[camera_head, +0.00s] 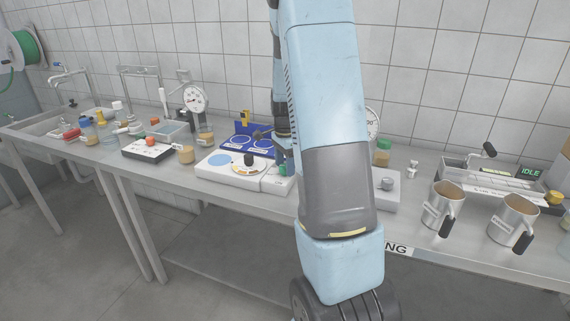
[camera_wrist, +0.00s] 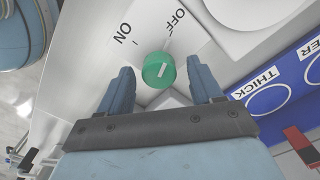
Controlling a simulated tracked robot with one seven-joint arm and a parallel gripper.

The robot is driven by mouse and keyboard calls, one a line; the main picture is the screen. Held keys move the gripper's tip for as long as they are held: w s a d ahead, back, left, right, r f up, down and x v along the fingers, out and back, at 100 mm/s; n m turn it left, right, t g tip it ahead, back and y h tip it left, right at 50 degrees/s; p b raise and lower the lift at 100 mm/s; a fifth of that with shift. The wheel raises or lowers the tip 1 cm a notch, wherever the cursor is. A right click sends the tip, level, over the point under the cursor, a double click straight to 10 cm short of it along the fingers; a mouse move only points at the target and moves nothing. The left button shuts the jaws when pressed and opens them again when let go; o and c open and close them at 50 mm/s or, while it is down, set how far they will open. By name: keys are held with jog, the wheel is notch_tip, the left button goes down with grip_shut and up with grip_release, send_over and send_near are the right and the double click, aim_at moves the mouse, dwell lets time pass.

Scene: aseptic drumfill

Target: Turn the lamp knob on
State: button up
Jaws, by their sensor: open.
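The lamp knob (camera_wrist: 159,70) is a green round knob with a white pointer line. It sits on a white device panel (camera_wrist: 110,55) between printed ON and OFF marks. The pointer line is slanted slightly and seems nearer the OFF side. My gripper (camera_wrist: 165,82) is open, with one finger on each side of the knob. I cannot tell whether the fingers touch it.
A blue board with white ovals (camera_head: 245,142) lies behind the device; it also shows at the right in the wrist view. Jars and a black-topped box (camera_head: 148,150) stand to the left. Two metal jugs (camera_head: 443,207) stand to the right. A tiled wall bounds the back.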

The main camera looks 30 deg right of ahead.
jog(key=c, duration=1.1)
jog(key=shift+o, duration=0.2)
jog(key=shift+n, duration=0.4)
jog(key=n, duration=0.5)
jog(key=shift+d+n, duration=0.1)
jog(key=shift+n, duration=0.3)
jog(key=n, duration=0.3)
jog(key=shift+w+n, duration=0.1)
jog(key=shift+n, duration=2)
